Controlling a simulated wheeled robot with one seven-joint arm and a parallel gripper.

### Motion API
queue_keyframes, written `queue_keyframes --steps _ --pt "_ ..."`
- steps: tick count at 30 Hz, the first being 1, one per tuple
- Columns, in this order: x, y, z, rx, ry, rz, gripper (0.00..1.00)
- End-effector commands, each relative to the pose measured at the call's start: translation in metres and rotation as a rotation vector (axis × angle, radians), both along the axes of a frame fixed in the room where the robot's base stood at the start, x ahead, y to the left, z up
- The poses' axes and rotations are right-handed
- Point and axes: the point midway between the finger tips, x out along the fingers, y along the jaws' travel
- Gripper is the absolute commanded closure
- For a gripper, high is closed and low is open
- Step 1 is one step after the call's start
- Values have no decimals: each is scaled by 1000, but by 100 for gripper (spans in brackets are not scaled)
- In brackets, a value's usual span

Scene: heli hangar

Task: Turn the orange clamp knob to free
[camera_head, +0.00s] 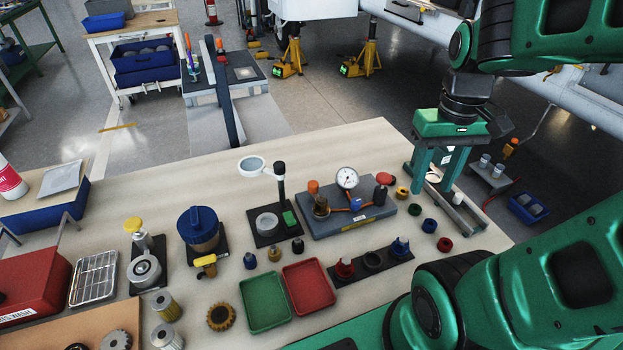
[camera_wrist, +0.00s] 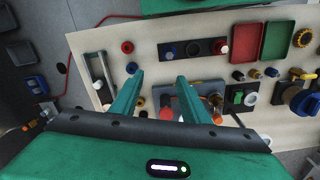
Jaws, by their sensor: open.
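An orange knob (camera_head: 313,187) stands on a brass-coloured fitting at the left end of the grey gauge board (camera_head: 330,222). In the wrist view the orange knob (camera_wrist: 217,118) shows just right of my right-hand finger, partly cut off by the gripper body. A red knob (camera_head: 386,178) sits at the board's other end; in the wrist view it lies between my fingers. My gripper (camera_head: 430,188) is open and empty, pointing down over the right end of the table, beside the board and apart from the orange knob.
A dial gauge (camera_head: 347,178) and a black-topped post (camera_head: 380,194) rise from the board. A metal rail fixture (camera_head: 457,212) lies below my gripper. Small rings and a dark strip with coloured pieces (camera_head: 372,262) are in front. The table behind the board is clear.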

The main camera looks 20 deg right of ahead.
Motion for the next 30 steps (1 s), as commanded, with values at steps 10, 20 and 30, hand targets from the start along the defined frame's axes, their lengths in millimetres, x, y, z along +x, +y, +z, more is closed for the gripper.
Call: queue_keyframes --steps 10,20,30 --pt "156 83 -8 5 20 879 58" --pt "221 158 -30 36 10 1345 58" --pt "222 165 -66 40 11 1380 58"
